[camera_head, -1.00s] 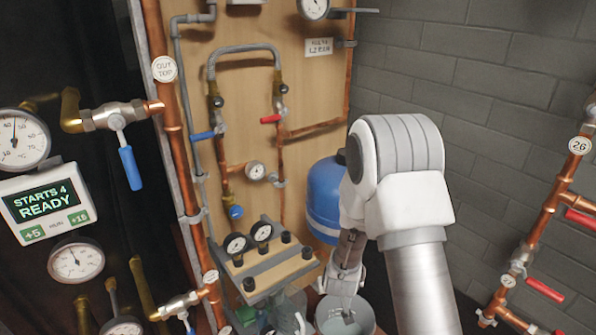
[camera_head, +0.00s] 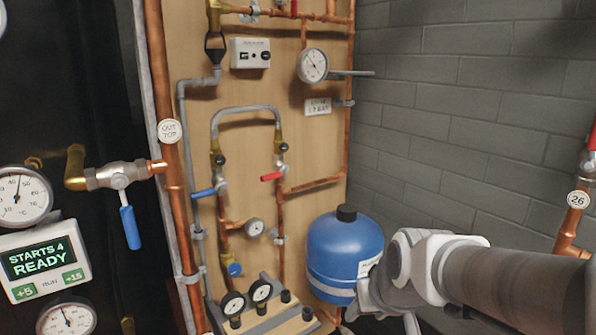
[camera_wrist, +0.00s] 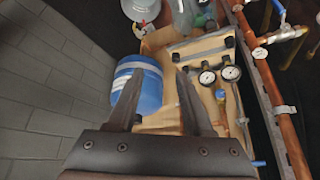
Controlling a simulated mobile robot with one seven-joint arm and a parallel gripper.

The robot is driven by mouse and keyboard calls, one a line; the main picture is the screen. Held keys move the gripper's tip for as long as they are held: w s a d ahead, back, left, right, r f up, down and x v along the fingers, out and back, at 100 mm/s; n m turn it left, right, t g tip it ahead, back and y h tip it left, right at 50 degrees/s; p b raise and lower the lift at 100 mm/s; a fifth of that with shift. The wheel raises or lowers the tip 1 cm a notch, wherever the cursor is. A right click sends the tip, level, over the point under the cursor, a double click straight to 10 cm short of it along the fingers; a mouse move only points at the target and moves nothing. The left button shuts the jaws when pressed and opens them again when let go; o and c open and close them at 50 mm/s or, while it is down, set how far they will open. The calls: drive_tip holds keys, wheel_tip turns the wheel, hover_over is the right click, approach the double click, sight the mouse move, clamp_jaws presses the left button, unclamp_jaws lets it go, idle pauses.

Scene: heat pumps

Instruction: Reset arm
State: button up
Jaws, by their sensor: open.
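My arm comes in from the right edge of the head view and is folded low, in front of the blue tank's right side. The same blue tank (camera_head: 343,250) stands in the lower middle of the head view.
A wooden panel (camera_head: 330,70) carries copper pipes, gauges and valves. A black unit with a display (camera_head: 40,260) reading "STARTS 4 READY" is at left. A manifold with two gauges (camera_head: 262,292) sits low. A grey brick wall (camera_head: 450,130) is at right, with more copper pipe (camera_head: 572,220).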

drive_tip(key=s+d+r+p, duration=0.1)
drive_tip(key=s+r, duration=0.2)
drive_tip(key=s, duration=0.3)
drive_tip(key=s+d+r, duration=0.2)
drive_tip(key=s+r, duration=0.1)
drive_tip(key=s, duration=0.3)
wheel_tip(320, 180, up, 16)
drive_tip(key=p, duration=1.7)
drive_tip(key=shift+a+r+m+g+h, duration=0.2)
drive_tip(key=shift+m+g+h, duration=0.1)
drive_tip(key=shift+m+h, duration=0.1)
drive_tip(key=shift+w+f, duration=0.1)
idle(2.4)
